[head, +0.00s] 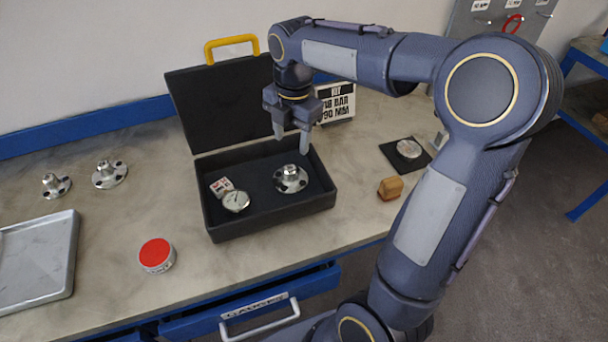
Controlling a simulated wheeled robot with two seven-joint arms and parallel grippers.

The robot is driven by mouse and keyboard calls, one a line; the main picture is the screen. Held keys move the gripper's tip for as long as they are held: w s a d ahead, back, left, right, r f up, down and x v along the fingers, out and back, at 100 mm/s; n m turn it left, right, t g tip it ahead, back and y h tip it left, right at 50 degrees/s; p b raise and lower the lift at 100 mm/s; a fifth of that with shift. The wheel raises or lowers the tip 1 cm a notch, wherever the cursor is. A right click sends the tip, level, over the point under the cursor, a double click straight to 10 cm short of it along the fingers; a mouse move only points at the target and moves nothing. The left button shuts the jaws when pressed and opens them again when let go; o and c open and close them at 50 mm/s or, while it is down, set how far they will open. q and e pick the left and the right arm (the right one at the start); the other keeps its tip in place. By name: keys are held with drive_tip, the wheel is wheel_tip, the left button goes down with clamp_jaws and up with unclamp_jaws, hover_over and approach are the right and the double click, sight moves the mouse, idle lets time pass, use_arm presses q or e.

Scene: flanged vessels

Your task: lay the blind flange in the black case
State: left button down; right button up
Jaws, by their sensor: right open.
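The black case (222,222) stands open on the bench, its lid (222,105) raised at the back with a yellow handle. A round silver flange (290,180) with bolt holes and a raised centre lies inside, right of the middle; it appears to be the blind flange. My right gripper (291,141) is open and empty, pointing down above this flange, with a visible gap between fingertips and flange. A gauge (236,201) and a small red-and-white box (221,187) lie in the left part of the case. My left gripper is out of view.
Two silver flanges (109,174) (56,186) stand at the left, behind a grey tray (38,262). A red-topped round tin (156,255) is in front of the case. A wooden-handled block (390,188) and a disc (409,148) on a black mat are at the right. A sign (337,102) stands behind.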

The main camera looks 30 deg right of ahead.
drive_tip(key=s+a+f+m+t+y, duration=0.1)
drive_tip(key=s+a+m+t, duration=0.1)
drive_tip(key=s+m, duration=0.8)
drive_tip(key=s+a+f+m+t+y, duration=0.1)
drive_tip(key=s+a+m, duration=0.4)
drive_tip(key=s+m, duration=0.5)
drive_tip(key=m+t+y, duration=0.1)
drive_tip(key=m+t, duration=0.1)
drive_tip(key=m, duration=0.1)
drive_tip(key=shift+a+f+m, duration=0.25)
drive_tip(key=shift+f+m, duration=0.1)
drive_tip(key=shift+m, duration=0.05)
